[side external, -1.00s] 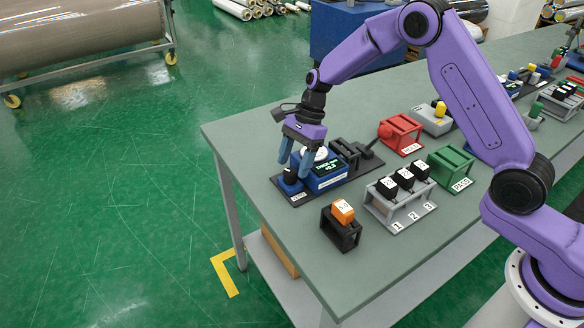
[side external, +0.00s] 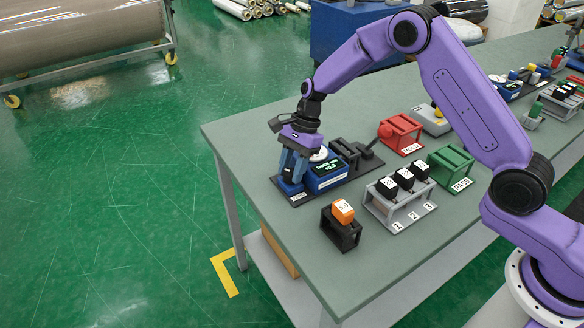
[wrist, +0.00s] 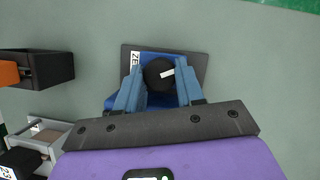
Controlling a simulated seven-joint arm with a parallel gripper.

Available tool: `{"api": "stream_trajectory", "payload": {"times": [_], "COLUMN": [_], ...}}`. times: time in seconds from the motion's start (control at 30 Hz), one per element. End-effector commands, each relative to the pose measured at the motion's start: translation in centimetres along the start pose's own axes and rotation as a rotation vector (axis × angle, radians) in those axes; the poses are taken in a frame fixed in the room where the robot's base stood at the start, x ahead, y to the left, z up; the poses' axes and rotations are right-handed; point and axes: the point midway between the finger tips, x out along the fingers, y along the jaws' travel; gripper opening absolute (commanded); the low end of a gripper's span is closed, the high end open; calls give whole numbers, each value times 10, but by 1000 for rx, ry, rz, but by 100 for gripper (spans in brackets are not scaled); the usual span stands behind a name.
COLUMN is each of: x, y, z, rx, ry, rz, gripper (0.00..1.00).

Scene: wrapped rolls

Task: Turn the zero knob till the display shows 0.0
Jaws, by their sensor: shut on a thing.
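The black zero knob (wrist: 158,73) has a white pointer mark and sits on a small blue block (side external: 288,186) at the left end of a dark base plate. My gripper (wrist: 159,82) is lowered over the block, its blue fingers on both sides of the knob and shut on it. In the side external view my gripper (side external: 292,178) hides the knob. The display (side external: 329,167) is on a blue unit to the right of the block. It shows two lines of light text, the lower one a number I cannot read surely.
An orange-topped block in a black holder (side external: 342,230) and a grey rack (side external: 399,208) of black blocks stand in front. A red stand (side external: 400,134) and a green stand (side external: 451,165) are to the right. The table's left corner is bare.

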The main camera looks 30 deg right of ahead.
Motion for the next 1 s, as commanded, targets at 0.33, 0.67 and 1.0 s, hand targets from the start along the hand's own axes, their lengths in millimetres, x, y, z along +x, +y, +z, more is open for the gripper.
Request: {"api": "stream_trajectory", "payload": {"times": [0.33,0.67,1.0], "x": [-1,0,-34], "y": [-1,0,-2], "z": [0,0,-1], "rx": [-59,-59,-59], "ry": [-1,0,1], "rz": [24,24,19], "gripper": [7,63,63]}}
